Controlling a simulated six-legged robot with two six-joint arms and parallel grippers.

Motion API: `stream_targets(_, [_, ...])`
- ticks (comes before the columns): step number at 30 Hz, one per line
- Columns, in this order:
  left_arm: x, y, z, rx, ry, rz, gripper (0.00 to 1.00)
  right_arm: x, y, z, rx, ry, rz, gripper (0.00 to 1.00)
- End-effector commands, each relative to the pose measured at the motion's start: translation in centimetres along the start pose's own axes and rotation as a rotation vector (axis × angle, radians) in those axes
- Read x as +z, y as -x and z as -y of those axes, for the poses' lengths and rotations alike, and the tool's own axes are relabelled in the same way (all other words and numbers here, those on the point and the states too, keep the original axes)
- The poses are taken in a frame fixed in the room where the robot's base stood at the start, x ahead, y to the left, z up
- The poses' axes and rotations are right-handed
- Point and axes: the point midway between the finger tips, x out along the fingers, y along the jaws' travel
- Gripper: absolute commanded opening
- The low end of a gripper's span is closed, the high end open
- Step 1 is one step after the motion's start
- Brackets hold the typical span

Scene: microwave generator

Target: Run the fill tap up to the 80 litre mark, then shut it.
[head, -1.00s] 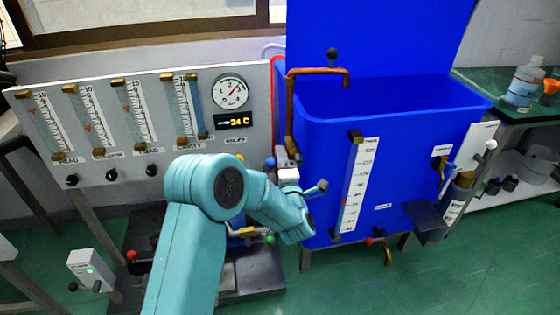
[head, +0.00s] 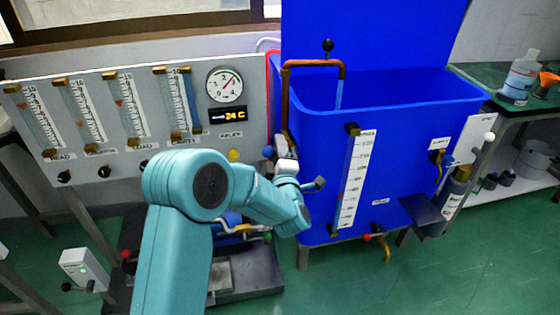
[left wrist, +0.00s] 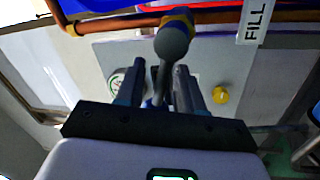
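The copper fill pipe (head: 313,63) arches over the blue tank (head: 400,130), and a blue stream of water (head: 339,95) falls from its spout. The white level scale (head: 352,180) is on the tank's front; its figures are too small to read surely, and a small red mark sits on its lower half. My left gripper (head: 284,162) is at the fill tap by the tank's left edge. In the left wrist view the gripper (left wrist: 158,82) has its fingers apart, one on each side of the fill tap's lever (left wrist: 172,42), below the FILL label (left wrist: 254,22). My right gripper is out of view.
A panel with several flow tubes, a round gauge (head: 224,84) and a 24 C display (head: 228,115) stands left of the tank. A red-knobbed drain tap (head: 374,238) is below the tank. A green-topped bench (head: 480,78) is at right. Green floor is clear at front right.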

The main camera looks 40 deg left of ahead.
Motion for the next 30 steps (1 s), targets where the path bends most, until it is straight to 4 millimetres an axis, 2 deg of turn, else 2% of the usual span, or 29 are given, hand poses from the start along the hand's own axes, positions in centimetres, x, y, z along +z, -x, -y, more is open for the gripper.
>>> stream_targets(5, [0.1, 3.1, -0.1, -0.001, -0.001, 0.005, 0.37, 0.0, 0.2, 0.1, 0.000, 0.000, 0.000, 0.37])
stream_targets(12, [0.2, 9.7, 0.0, 0.000, -0.002, 0.007, 0.37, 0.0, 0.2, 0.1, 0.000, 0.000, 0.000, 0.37])
stream_targets(18, [0.1, 13.9, 0.0, 0.001, -0.002, 0.006, 0.37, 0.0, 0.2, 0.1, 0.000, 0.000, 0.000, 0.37])
stream_targets(24, [0.1, 15.8, 0.0, 0.001, 0.000, 0.002, 0.37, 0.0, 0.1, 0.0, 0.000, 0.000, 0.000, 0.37])
stream_targets(30, [0.0, 16.0, 0.0, 0.000, -0.001, 0.000, 0.37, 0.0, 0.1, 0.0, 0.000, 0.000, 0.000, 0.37])
